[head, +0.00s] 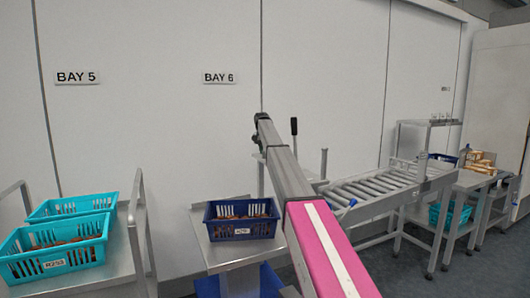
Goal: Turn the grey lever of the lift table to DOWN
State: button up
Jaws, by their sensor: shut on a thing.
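My arm reaches up and away from the bottom of the head view and covers the middle. Its dark far end is in front of the wall under the BAY 6 sign. My gripper cannot be made out; no fingertips show. An upright handle with a dark grip (294,126) stands just right of my arm, its lower part hidden behind the arm. I cannot tell whether it is the grey lever. No DOWN marking is readable. A steel table (212,256) left of my arm bears a dark blue basket of dates (242,232); I cannot tell whether it is the lift table.
A steel trolley (118,270) with two turquoise baskets of dates (62,263) stands at the left. A roller conveyor (372,188) runs to the right of my arm. A bench (466,181) with wooden pieces (480,162) is at the far right.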

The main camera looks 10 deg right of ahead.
dwell(0.4)
jog(key=o, duration=0.6)
jog(key=shift+o, duration=0.2)
jog(key=shift+r, duration=0.15)
notch_tip(320, 180, up, 10)
jog(key=a, duration=0.1)
jog(key=shift+w+r, duration=0.2)
jog(key=shift+r, duration=0.05)
